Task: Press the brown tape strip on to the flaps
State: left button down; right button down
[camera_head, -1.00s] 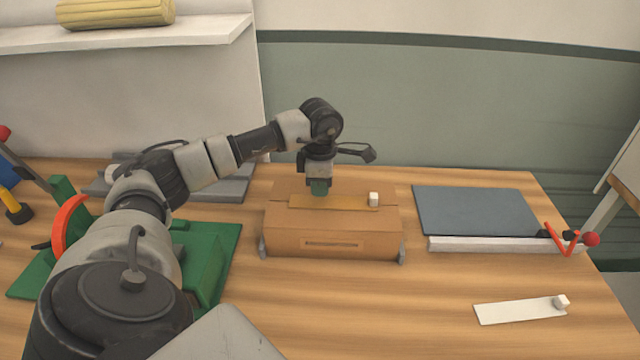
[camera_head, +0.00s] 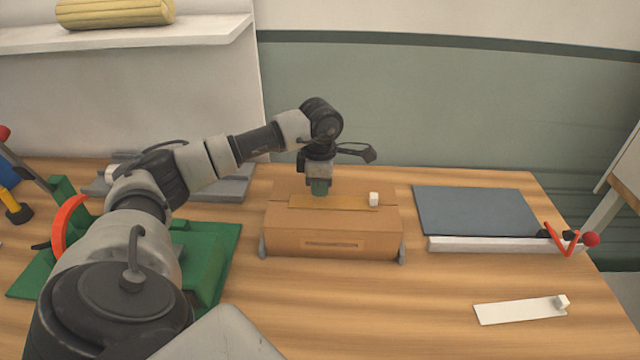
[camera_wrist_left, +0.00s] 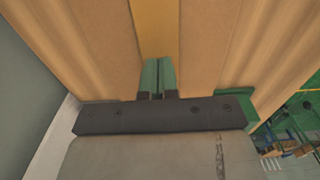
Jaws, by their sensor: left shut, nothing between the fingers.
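A brown cardboard box (camera_head: 290,238) stands on the table with its top flaps closed. The brown tape strip (camera_head: 345,203) lies along the top of the box, over the flaps, with a small white block (camera_head: 374,199) at its right end. The strip also shows in the left wrist view (camera_wrist_left: 155,28). My left gripper (camera_head: 319,188) points down at the strip, left of its middle. Its green fingers (camera_wrist_left: 158,78) are shut with nothing between them, and their tips are at the strip; whether they touch it I cannot tell. My right gripper is not in view.
A green fixture (camera_head: 205,265) with an orange-red arc stands left of the box. A blue-grey panel (camera_head: 475,211) with a white front bar and red lever lies to the right. A white strip (camera_head: 515,311) lies front right. Table in front of the box is clear.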

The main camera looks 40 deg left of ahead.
pick_arm(q)
jog(key=shift+f, duration=0.2)
dwell(0.6)
jog(key=shift+f+b, duration=0.85)
jog(key=shift+f, duration=0.2)
jog(key=shift+r, duration=0.15)
dwell(0.6)
jog(key=shift+r+p, duration=2.55)
jog(key=shift+r, duration=0.85)
